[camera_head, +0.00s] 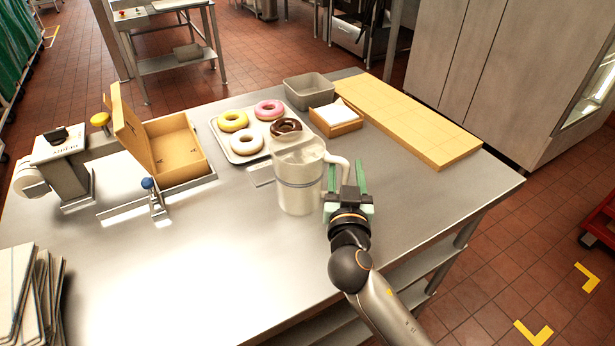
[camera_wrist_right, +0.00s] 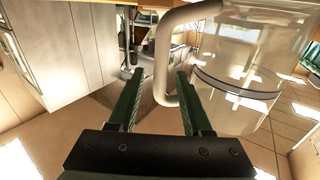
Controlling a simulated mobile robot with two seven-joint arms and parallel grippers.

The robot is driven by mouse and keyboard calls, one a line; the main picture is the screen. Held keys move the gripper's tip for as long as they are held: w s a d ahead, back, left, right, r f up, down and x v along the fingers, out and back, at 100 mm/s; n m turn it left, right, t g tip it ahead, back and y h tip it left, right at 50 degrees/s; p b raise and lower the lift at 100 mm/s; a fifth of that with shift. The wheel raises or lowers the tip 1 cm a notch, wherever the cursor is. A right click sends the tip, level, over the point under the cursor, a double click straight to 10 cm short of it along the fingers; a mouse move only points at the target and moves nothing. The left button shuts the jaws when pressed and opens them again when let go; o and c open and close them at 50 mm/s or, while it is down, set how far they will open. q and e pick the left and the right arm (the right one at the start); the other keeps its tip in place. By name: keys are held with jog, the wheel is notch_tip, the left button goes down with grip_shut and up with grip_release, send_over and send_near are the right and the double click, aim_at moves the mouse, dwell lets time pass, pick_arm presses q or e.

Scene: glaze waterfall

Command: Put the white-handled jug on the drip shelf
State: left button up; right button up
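The clear jug (camera_head: 298,185) with a white handle (camera_head: 342,165) stands upright on the steel table, its handle toward the right. It looks frosted, with a dark band around it. My right gripper (camera_head: 346,180) is open at the handle side. In the right wrist view the upright bar of the handle (camera_wrist_right: 161,60) shows between the two green fingers (camera_wrist_right: 158,85), and the jug body (camera_wrist_right: 240,75) is at the right. I cannot tell whether a finger touches it. I cannot surely pick out the drip shelf. My left gripper is out of view.
Behind the jug are a tray (camera_head: 217,128) of several doughnuts, a grey bin (camera_head: 310,92) and a small wooden box (camera_head: 336,124). A wooden board (camera_head: 430,135) lies at the back right. An open wooden case (camera_head: 180,150) and a blue-knobbed clamp (camera_head: 152,195) stand left.

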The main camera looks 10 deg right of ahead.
grip_shut()
dwell(1.2)
